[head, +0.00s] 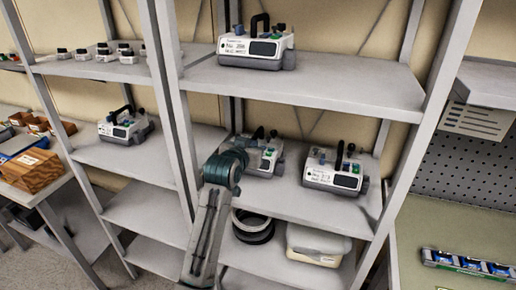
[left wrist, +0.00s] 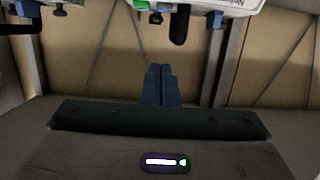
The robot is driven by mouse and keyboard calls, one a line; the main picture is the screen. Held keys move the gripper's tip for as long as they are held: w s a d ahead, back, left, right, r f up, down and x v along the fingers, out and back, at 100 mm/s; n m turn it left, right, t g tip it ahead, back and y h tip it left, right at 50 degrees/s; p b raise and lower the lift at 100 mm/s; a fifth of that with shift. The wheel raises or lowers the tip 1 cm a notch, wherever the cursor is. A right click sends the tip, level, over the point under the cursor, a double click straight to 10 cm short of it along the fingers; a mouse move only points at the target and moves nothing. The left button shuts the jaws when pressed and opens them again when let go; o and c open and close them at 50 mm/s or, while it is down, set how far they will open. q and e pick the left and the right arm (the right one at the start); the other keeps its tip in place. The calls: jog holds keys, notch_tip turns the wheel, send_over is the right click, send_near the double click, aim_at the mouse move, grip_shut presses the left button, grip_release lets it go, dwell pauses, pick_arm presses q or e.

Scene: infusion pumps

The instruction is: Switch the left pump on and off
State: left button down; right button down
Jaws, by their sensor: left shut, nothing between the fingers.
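The left pump (head: 268,160), a pale box with a dark base, stands on the middle shelf, its left part hidden behind my left arm. The right pump (head: 334,174), white with a black handle and a green part, stands beside it. My left gripper (head: 240,147) is at the left pump's left side in the head view; I cannot tell whether it touches. In the left wrist view its fingers (left wrist: 160,72) are shut and empty. A pump (left wrist: 225,5), probably the left one, shows upside down at the top edge, apart from the fingertips in the picture. My right gripper is not in view.
Another pump (head: 256,49) stands on the shelf above, and one (head: 126,127) on the left rack. Shelf posts (head: 177,110) flank the bay. A black ring coil (head: 252,227) and a cream container (head: 317,245) are on the shelf below.

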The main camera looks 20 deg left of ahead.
pick_arm(q)
jog(key=p+x, duration=0.2)
jog(key=x, duration=0.4)
jog(key=shift+w, duration=0.2)
notch_tip(320, 180, down, 3)
jog(key=shift+r+p, duration=0.15)
jog(key=shift+p, duration=0.5)
jog(key=shift+s+f, duration=0.15)
jog(key=shift+f, duration=0.55)
